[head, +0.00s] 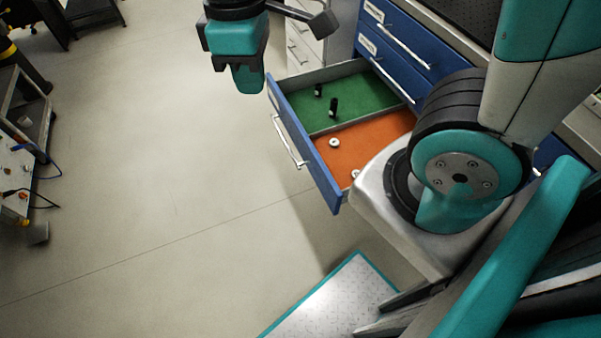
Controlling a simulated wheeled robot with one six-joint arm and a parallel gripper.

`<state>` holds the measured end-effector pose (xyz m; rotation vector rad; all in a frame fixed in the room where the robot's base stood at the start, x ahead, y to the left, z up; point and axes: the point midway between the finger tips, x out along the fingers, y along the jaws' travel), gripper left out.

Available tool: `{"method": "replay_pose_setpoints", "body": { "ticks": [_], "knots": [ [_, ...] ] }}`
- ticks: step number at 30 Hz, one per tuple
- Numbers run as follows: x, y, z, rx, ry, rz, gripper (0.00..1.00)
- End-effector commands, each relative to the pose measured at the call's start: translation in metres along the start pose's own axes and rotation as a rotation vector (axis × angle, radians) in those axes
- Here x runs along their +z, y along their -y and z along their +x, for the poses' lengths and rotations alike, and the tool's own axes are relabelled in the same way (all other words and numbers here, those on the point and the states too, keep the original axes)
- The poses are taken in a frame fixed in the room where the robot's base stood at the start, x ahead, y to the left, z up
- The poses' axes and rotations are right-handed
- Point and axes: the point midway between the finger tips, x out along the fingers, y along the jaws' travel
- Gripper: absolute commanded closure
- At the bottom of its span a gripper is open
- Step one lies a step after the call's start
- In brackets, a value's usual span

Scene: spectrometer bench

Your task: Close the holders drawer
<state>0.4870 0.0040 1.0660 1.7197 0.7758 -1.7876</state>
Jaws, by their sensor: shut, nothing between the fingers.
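The holders drawer (276,117) stands pulled out of the blue cabinet (378,54), with its blue front panel and metal bar handle (287,140) facing left. Inside, a green section (358,95) holds two small black upright pieces, and an orange section (375,140) holds small white round pieces. My arm hides the drawer's right part. My gripper (249,88) is shut and empty, pointing down, beyond the drawer's far front corner and apart from it in the picture. Its height over the floor is hard to tell.
Two blue drawers with metal handles above are shut. A white drawer unit (304,43) stands behind the gripper. Open floor (150,150) lies left of the drawer. A cart with cables (20,150) stands at the far left.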

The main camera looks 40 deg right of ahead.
Motion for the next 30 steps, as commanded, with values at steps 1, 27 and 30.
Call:
{"method": "replay_pose_setpoints", "body": {
  "ticks": [1, 27, 30],
  "knots": [
    [-0.007, -0.015, 0.056, 0.031, 0.065, -0.038, 1.0],
    [-0.026, -0.123, 0.333, 0.243, 0.813, -0.435, 1.0],
    [-0.014, -0.129, 0.345, 0.241, 0.813, -0.435, 1.0]
  ]
}}
